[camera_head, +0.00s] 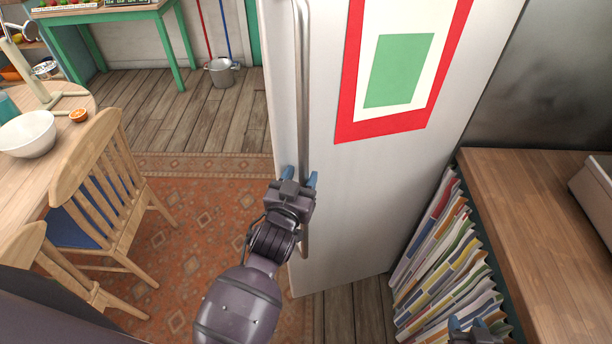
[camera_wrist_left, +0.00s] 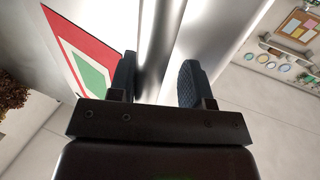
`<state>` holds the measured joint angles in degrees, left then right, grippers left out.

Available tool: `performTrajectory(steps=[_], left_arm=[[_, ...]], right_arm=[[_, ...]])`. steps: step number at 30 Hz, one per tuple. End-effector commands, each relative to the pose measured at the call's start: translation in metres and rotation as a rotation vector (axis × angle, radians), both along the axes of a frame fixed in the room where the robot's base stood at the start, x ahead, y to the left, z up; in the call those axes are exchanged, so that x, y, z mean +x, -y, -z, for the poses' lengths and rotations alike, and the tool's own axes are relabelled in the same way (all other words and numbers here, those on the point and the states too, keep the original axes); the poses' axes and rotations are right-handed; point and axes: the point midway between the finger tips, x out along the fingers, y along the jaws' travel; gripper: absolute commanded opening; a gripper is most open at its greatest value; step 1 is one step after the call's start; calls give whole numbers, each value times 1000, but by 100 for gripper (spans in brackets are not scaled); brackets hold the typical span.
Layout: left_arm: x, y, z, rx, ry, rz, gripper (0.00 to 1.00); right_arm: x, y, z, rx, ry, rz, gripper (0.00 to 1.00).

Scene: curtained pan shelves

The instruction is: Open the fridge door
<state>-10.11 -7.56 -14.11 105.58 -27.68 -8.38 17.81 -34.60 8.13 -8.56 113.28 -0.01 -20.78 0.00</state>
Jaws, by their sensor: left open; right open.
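The white fridge (camera_head: 345,200) stands upright in the middle of the head view, its door flat against the body as far as I can see. A long vertical metal handle (camera_head: 303,90) runs down its left side. My left gripper (camera_head: 301,177) is open at the lower part of the handle, with its blue fingers on either side of it. In the left wrist view the handle (camera_wrist_left: 160,50) passes between the two open fingers (camera_wrist_left: 157,80); contact cannot be told. My right gripper (camera_head: 475,325) is partly in view at the bottom edge, away from the fridge, open.
A red, cream and green poster (camera_head: 400,70) is on the fridge. A wooden chair (camera_head: 110,190) and a table with a white bowl (camera_head: 28,135) are left.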

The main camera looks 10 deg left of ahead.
Motion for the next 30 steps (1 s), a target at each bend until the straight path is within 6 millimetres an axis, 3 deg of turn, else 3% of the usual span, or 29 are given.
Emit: performTrajectory(steps=[2,17,30], left_arm=[[-1,-3,2,4,-5,-5,48],[-4,0,0,-3,0,0,48],[-67,-7,2,-3,-4,-2,48]], right_arm=[[0,0,0,1,0,1,43],[-2,-1,1,2,-4,2,43],[-2,0,6,0,-3,0,43]])
